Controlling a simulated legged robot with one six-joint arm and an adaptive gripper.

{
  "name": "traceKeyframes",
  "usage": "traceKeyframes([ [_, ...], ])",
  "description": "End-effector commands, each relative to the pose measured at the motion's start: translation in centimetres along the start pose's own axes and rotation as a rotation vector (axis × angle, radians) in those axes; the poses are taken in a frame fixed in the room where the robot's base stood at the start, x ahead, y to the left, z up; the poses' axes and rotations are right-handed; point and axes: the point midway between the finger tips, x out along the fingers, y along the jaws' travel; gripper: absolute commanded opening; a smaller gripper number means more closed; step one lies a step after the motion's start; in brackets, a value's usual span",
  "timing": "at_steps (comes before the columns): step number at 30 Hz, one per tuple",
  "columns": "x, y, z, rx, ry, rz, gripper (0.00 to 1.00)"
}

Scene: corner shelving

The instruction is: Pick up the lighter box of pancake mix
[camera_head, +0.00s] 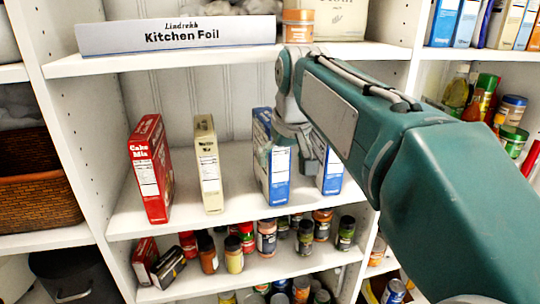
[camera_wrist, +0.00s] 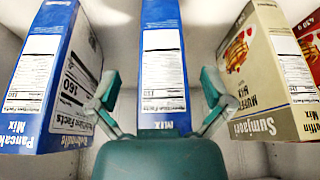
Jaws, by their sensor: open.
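Two blue boxes of mix stand upright on the middle shelf. In the head view, the left blue box (camera_head: 272,168) is beside my gripper (camera_head: 295,143), and the right blue box (camera_head: 330,177) is partly hidden by my arm. In the wrist view, my open gripper (camera_wrist: 160,105) has one blue box (camera_wrist: 163,60) in line between its fingers, with gaps on both sides. The other blue box, labelled Pancake Mix (camera_wrist: 45,75), stands to the left, outside the left finger. I cannot tell by sight which box is lighter.
A cream muffin mix box (camera_wrist: 263,75) stands right of the fingers in the wrist view; a red cake mix box (camera_head: 152,170) stands farther along. The Kitchen Foil box (camera_head: 175,36) is on the shelf above. Several spice jars (camera_head: 266,238) fill the shelf below.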

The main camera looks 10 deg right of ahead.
Motion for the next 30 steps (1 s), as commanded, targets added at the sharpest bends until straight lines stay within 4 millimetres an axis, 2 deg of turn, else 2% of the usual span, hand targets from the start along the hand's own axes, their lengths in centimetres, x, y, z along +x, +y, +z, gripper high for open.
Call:
traceKeyframes([
  [2, 0.0, -0.1, 0.0, -0.001, 0.000, 0.001, 1.00],
  [3, 0.0, -0.2, 0.0, -0.001, 0.000, 0.001, 0.91],
  [6, 0.0, -0.2, 0.0, -0.001, -0.001, 0.001, 0.48],
  [7, 0.0, -0.2, 0.0, -0.001, -0.001, 0.001, 0.38],
  [8, 0.0, -0.2, 0.0, -0.001, -0.001, 0.001, 0.33],
  [20, 0.0, -0.2, 0.0, -0.001, -0.003, 0.001, 0.32],
  [30, -2.3, -0.2, -1.0, -0.001, -0.001, 0.001, 0.32],
])
